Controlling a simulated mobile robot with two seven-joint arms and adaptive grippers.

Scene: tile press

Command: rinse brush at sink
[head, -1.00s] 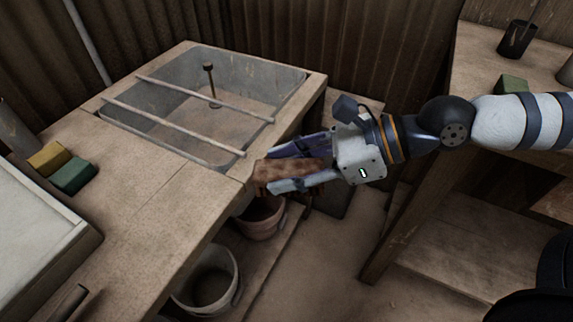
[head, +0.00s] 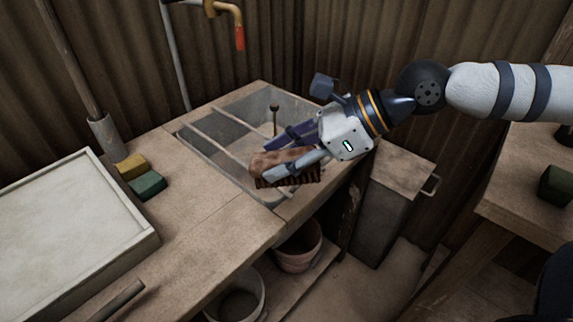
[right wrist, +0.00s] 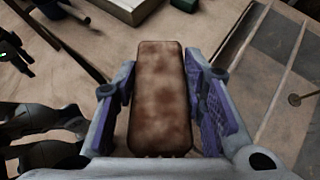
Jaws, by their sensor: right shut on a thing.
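The brush (head: 283,163) has a worn brown wooden block and dark bristles facing down in the head view. My right gripper (head: 280,158) is shut on it and holds it above the near right edge of the sink. In the right wrist view the brush block (right wrist: 160,98) lies between both fingers. The grey metal sink (head: 222,158) is set in the wooden counter, with bars across it and an upright plug stem (head: 274,120) inside. A brass tap (head: 228,12) with a red end is on the wall behind. My left gripper is not in the head view.
A yellow sponge (head: 132,167) and a green sponge (head: 148,186) lie left of the sink. A white-topped tray (head: 62,228) takes up the counter's left. Buckets (head: 298,248) stand below. Another bench (head: 520,200) is at the right. The counter between sponges and sink is clear.

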